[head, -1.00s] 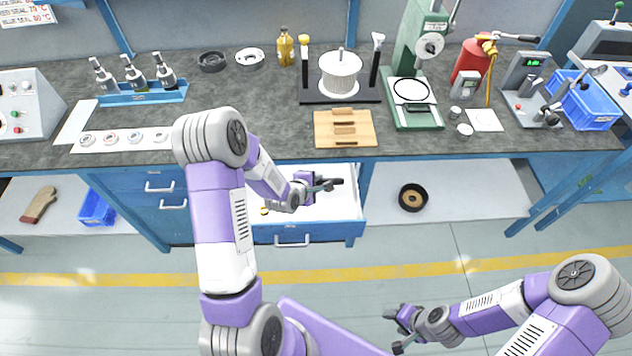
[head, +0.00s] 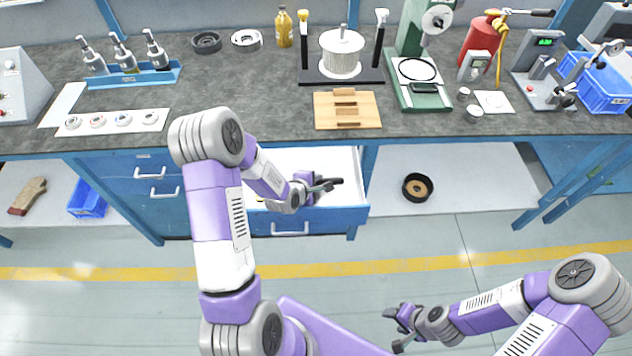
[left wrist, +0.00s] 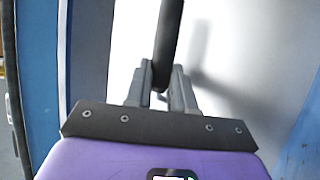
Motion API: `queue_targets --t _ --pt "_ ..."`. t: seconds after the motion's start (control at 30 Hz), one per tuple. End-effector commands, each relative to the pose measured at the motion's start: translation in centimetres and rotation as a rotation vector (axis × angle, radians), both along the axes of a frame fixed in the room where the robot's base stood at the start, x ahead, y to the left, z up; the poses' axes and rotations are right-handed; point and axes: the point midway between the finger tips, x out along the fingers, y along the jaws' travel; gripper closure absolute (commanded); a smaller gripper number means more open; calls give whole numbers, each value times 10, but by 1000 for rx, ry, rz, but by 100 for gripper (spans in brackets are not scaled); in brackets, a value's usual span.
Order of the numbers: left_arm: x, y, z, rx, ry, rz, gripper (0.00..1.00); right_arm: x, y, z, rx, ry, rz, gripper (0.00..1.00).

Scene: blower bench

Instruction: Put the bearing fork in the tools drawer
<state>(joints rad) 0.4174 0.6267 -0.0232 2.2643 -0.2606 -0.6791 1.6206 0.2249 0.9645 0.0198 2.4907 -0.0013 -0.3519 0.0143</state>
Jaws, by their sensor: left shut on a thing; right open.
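My left gripper (head: 318,186) is shut on a dark, slim bar that I take to be the bearing fork (head: 333,181). In the left wrist view the fork shows as a black bar (left wrist: 169,35) between the fingers, running away from them; its far end is out of the picture. The tools drawer (head: 335,217) is pulled open, with a blue front and a white inside. The gripper and fork are over the drawer's opening. I cannot tell whether the fork touches the drawer floor. My right gripper (head: 402,327) is open and empty, away from the bench.
A wooden board (head: 347,125) lies at the bench edge behind the drawer. A black ring-shaped part (head: 417,187) is on the lower shelf to the right. A closed drawer stack (head: 150,190) is to the left. Floor in front of the drawer is clear.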

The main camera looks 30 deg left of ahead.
Motion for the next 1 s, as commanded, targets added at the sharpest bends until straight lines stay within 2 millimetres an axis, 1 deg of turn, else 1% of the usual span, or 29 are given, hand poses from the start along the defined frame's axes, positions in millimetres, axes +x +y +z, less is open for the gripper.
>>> queue_targets --t 0.3,0.33,0.5,0.53,0.8,0.87,1.0 --pt "1 0 0 1 -2 -1 100 0 0 -1 0 0 0 47" --pt "1 0 0 1 -2 -1 75 0 0 -1 0 0 0 47" --pt "0 0 -1 1 -2 -1 49 0 0 -1 0 0 0 47" --pt "0 0 -1 1 -2 -1 47 0 0 -1 0 0 0 47" --pt "-2 0 0 -1 3 0 47 0 0 0 0 0 0 47" --pt "-6 0 4 -1 2 1 47 0 0 2 0 0 0 47" --pt "-23 1 20 0 0 1 47 0 0 10 0 0 0 47"
